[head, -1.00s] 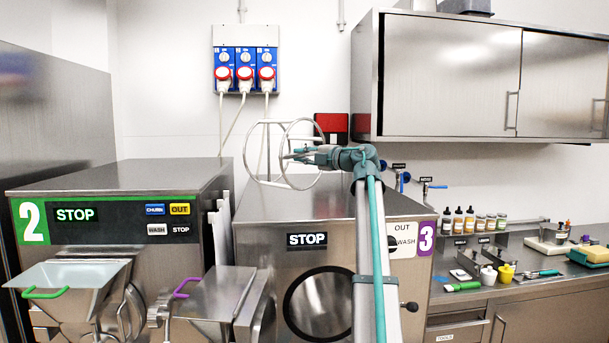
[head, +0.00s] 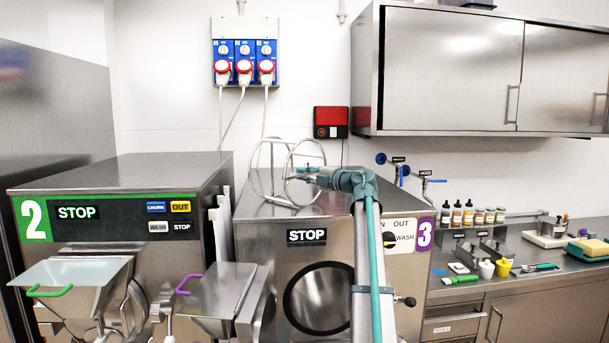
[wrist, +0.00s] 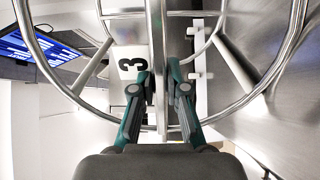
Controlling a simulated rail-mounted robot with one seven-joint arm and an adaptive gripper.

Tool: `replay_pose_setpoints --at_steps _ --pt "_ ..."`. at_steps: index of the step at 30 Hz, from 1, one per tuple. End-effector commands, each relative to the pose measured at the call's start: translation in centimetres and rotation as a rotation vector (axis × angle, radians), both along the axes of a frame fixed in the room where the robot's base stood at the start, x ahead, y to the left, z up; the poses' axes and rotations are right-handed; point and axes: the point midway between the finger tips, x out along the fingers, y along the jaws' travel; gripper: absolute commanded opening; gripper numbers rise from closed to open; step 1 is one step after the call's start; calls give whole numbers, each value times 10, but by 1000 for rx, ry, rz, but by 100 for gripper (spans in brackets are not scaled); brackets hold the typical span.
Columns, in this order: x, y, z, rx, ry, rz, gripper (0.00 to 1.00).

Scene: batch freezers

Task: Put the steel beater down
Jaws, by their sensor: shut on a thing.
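The steel beater (head: 286,178) is an open frame of bright metal rings and bars. My gripper (head: 301,173) is shut on it, above the top of machine 3 (head: 262,245). The beater's lower rim overlaps the machine's steel top in the head view; I cannot tell whether it touches. In the wrist view my gripper (wrist: 160,92) has its two fingers on either side of a straight bar of the beater (wrist: 156,50), and the rings curve out to both sides.
Machine 2 (head: 115,230) stands to the left. Wall plugs (head: 245,66) with hanging cables and a red box (head: 331,122) are behind. A steel cabinet (head: 450,75) hangs at upper right. The counter (head: 540,280) on the right holds bottles and small tools.

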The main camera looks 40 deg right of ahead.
Motion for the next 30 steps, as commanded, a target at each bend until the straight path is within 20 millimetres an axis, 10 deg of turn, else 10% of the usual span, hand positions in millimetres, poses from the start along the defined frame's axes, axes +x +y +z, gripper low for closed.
replay_pose_setpoints --at_steps 5,6,10,21,30 --pt "0 0 -2 0 -1 0 0" --pt "0 0 -2 0 0 0 20" --pt "0 0 -2 0 0 0 38" --pt "0 0 0 0 0 0 38" --pt "-44 -10 -3 -2 0 -4 38"
